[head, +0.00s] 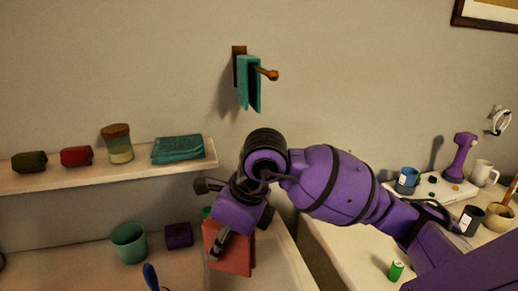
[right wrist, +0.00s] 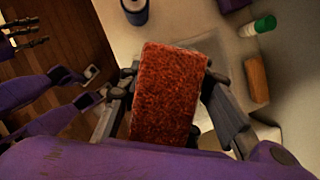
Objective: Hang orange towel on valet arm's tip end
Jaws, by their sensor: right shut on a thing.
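The orange-red towel (head: 236,258) is a folded slab held by my right gripper (head: 222,230), low over the front of the counter. In the right wrist view the towel (right wrist: 168,88) lies between the two fingers of my right gripper (right wrist: 168,110), which is shut on it. The valet arm (head: 268,73) sticks out from the wall above, with a round knob at its tip end. A teal towel (head: 248,85) hangs over the valet arm on the wall side of the knob. The held towel is well below the valet arm and apart from it.
A shelf (head: 100,180) on the left holds a green roll (head: 30,162), a red roll (head: 76,156), a jar (head: 117,143) and a folded teal towel (head: 178,149). A teal cup (head: 129,243) and a purple box (head: 178,235) stand below. The wall around the valet arm is clear.

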